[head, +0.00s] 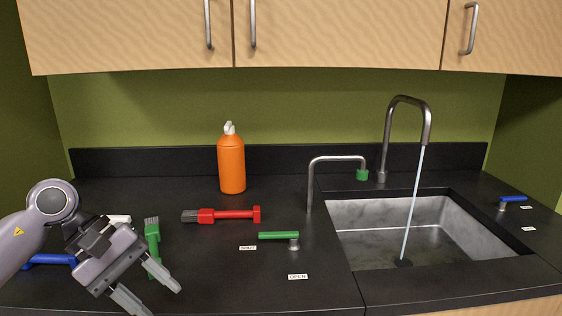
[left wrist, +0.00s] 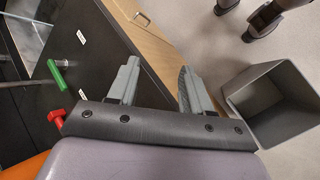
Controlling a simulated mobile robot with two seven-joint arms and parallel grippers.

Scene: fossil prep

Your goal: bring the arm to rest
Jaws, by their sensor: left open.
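My left gripper (head: 150,292) is open and empty at the front left of the black counter in the head view. In the left wrist view its two fingers (left wrist: 160,92) stand apart with nothing between them, over the counter's front edge and the floor. My left arm comes in from the left edge. My right gripper is in neither view.
A green brush (head: 152,236) and a blue-handled tool (head: 50,260) lie beside my left gripper. A red brush (head: 225,215), orange bottle (head: 231,166) and green lever (head: 278,236) are farther right. Water runs into the sink (head: 380,220). A grey bin (left wrist: 275,100) stands on the floor.

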